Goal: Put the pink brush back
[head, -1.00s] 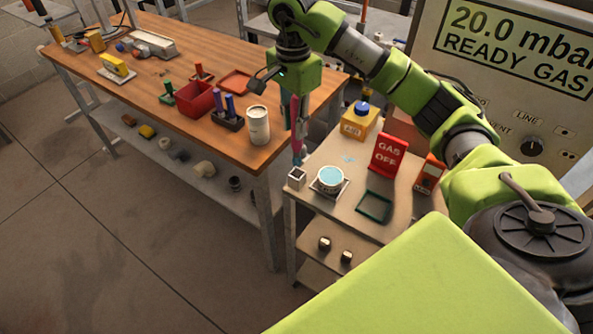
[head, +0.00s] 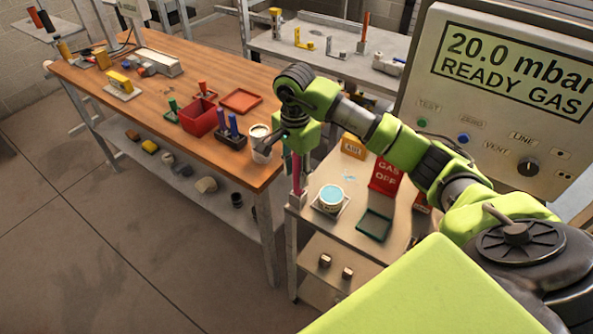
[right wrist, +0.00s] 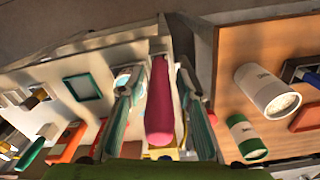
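The pink brush (head: 297,174) stands upright at the near left corner of the small side table, its lower end at the small white square holder (head: 295,200). How deep it sits in the holder is hard to see. My right gripper (head: 297,160) points down around the upper part of the brush. In the right wrist view the pink handle (right wrist: 160,105) lies between the two fingers, with a visible gap on each side, so the gripper (right wrist: 158,75) looks open. My left gripper is not in view.
A round pot with a blue top (head: 331,197) and a green tray (head: 374,225) are close by on the side table. A red GAS OFF sign (head: 386,176) stands behind. A white cup (head: 260,150) is on the wooden bench (head: 190,85) to the left.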

